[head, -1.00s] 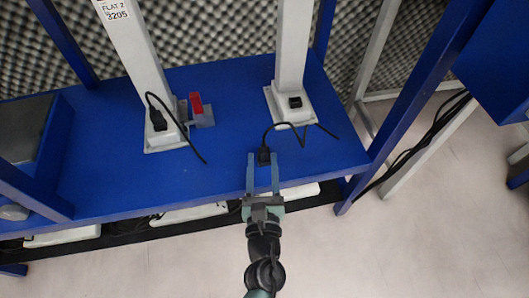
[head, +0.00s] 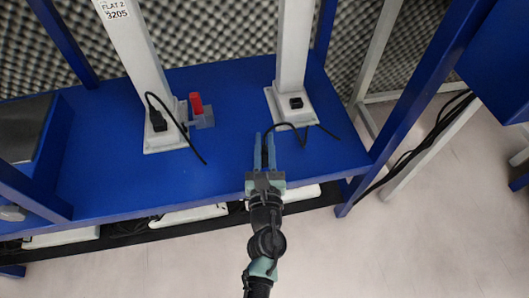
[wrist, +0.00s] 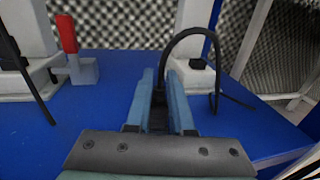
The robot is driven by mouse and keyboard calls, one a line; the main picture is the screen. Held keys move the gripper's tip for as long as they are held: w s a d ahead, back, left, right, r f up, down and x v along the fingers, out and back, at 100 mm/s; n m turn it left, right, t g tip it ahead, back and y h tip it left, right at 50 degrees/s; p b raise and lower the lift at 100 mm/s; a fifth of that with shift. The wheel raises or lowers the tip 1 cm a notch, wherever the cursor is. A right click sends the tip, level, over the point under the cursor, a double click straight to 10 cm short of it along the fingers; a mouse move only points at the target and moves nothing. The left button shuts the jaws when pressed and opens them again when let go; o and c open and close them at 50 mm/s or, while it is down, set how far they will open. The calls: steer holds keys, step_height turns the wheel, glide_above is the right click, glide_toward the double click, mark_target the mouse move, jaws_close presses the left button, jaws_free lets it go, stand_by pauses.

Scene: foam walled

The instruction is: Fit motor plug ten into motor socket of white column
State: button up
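The black motor plug (wrist: 158,118) is between the fingers of my gripper (head: 264,138), which are shut on it; the fingers mostly hide it. Its black cable (head: 285,125) arcs up and to the right; it also shows in the wrist view (wrist: 190,33). The right white column (head: 293,50) stands on a white base with a black socket (head: 295,102) on its front, with no plug in it. This socket also shows in the wrist view (wrist: 198,62), ahead and right of my gripper (wrist: 162,75). My gripper is low over the blue shelf, in front of that column.
The left white column (head: 132,60) has a black plug (head: 157,122) with a cable in its base. A red-handled part (head: 196,104) stands beside it. A blue post (head: 405,110) rises at the right.

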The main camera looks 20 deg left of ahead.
jaws_close()
steer(key=shift+r, duration=0.15)
